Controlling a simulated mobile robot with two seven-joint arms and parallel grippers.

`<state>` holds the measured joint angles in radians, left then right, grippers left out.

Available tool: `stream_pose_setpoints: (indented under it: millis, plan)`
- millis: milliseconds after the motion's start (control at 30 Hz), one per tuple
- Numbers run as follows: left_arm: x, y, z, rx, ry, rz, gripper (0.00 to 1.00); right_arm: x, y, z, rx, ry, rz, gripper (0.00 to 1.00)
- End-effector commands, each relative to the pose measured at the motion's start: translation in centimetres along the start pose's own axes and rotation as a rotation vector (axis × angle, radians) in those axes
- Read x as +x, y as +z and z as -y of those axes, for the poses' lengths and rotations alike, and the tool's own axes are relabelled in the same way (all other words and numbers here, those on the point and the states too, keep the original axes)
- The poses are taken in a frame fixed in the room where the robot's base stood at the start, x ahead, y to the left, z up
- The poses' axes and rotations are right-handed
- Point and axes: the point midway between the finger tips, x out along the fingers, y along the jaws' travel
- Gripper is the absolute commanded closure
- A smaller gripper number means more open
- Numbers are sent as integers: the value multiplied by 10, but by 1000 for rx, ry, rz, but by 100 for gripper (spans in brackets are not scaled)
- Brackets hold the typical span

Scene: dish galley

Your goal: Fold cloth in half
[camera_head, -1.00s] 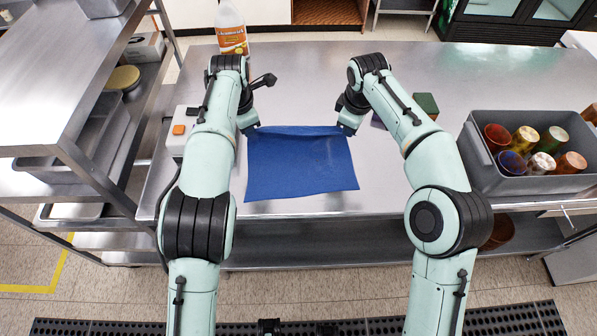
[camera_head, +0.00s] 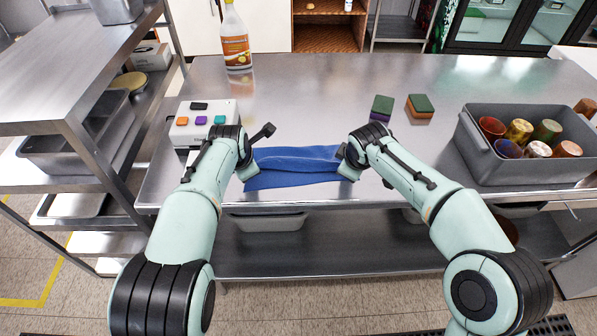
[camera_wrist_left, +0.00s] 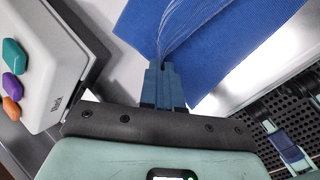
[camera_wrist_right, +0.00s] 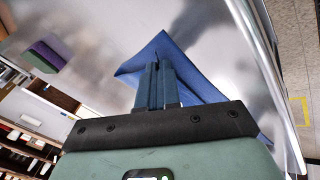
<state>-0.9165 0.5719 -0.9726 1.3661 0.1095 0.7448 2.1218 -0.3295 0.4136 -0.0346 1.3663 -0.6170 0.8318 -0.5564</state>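The blue cloth (camera_head: 295,165) lies on the steel table near its front edge. Its far part is drawn over toward the front, with a raised ridge across it and a strip of the lower layer showing in front. My left gripper (camera_head: 246,170) is shut on the cloth's left side; in the left wrist view its fingers (camera_wrist_left: 163,85) pinch the cloth (camera_wrist_left: 215,45), with creases running from the tips. My right gripper (camera_head: 348,168) is at the cloth's right side; in the right wrist view its fingers (camera_wrist_right: 156,85) are together on the cloth (camera_wrist_right: 190,70).
A white box with coloured buttons (camera_head: 190,125) stands left of the cloth. Two sponges (camera_head: 381,108) (camera_head: 420,106) lie to the right. A grey bin (camera_head: 475,150) of cups stands at the far right. The table behind the cloth is clear.

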Motion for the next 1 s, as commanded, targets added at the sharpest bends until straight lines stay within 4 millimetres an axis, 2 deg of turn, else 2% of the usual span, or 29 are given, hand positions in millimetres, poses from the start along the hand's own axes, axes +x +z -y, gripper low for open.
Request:
stream_pose_setpoints:
  millis: [33,200,233,300,367,767,1000]
  plan:
    - [0,-6,-4,-5,7,-10,100,1,6,-4,4,7,12,100]
    - [0,-6,-4,-5,7,-10,100,0,6,-4,4,8,12,100]
    - [0,-6,-4,-5,7,-10,94,0,6,-4,4,7,12,94]
    - [0,-6,-4,-5,7,-10,71,0,6,-4,4,7,11,71]
    - [0,-5,-3,-4,5,-8,53,0,5,-3,3,6,9,53]
    - [0,-2,1,-1,-3,-5,53,0,2,1,0,-2,6,53]
    - [-35,2,-4,-1,1,0,53,-35,-1,-4,1,2,1,53]
